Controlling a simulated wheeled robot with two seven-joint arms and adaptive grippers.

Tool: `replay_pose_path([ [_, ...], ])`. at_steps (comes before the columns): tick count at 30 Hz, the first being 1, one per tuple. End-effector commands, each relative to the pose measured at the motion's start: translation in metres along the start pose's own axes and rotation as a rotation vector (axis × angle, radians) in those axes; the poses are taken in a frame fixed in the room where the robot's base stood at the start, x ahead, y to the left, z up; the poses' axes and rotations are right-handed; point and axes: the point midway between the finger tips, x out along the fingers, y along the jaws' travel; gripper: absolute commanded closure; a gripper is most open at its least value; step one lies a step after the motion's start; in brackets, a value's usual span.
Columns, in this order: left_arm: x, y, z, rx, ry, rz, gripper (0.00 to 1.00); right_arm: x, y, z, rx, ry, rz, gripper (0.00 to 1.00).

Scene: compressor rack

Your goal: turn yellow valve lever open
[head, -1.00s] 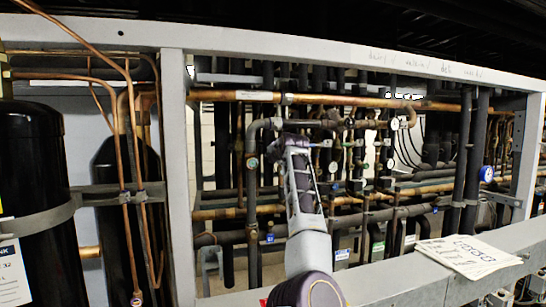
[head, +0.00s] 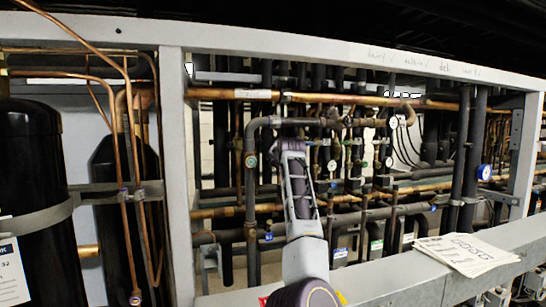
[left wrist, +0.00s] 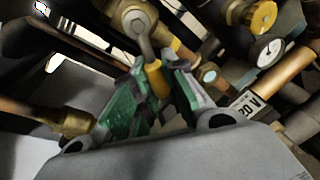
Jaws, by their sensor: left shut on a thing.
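The yellow valve lever (left wrist: 157,78) shows in the left wrist view, between the green-padded fingertips of my left gripper (left wrist: 160,92). The gripper is shut on it. A grey metal stem (left wrist: 143,35) runs from the lever's upper end to a brass valve body (left wrist: 132,17). In the head view my left gripper (head: 292,147) reaches up into the pipework inside the rack opening. The lever cannot be made out there, as the gripper and wrist cover that spot. My right gripper is not in view.
Copper and dark pipes crowd around the gripper. A grey frame post (head: 178,170) stands to the left and a frame beam (head: 385,285) crosses below. Papers (head: 465,252) lie on that beam. A yellow cap (left wrist: 263,16) and a gauge (left wrist: 266,50) are close on the right.

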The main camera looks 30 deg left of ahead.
Motion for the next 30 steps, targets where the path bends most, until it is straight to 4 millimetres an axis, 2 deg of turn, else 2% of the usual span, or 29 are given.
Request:
replay_pose_path([
  [12,0.002,-0.015,0.002,-0.245,-0.049,-0.033,1.0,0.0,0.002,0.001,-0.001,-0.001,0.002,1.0],
  [28,0.003,-0.017,0.003,-0.287,-0.057,-0.039,1.0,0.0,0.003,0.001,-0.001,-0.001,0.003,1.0],
  [29,0.003,-0.017,0.003,-0.287,-0.056,-0.039,0.85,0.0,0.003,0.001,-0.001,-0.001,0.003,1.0],
  [30,0.003,-0.017,0.003,-0.286,-0.056,-0.039,0.8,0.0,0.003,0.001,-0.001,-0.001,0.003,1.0],
])
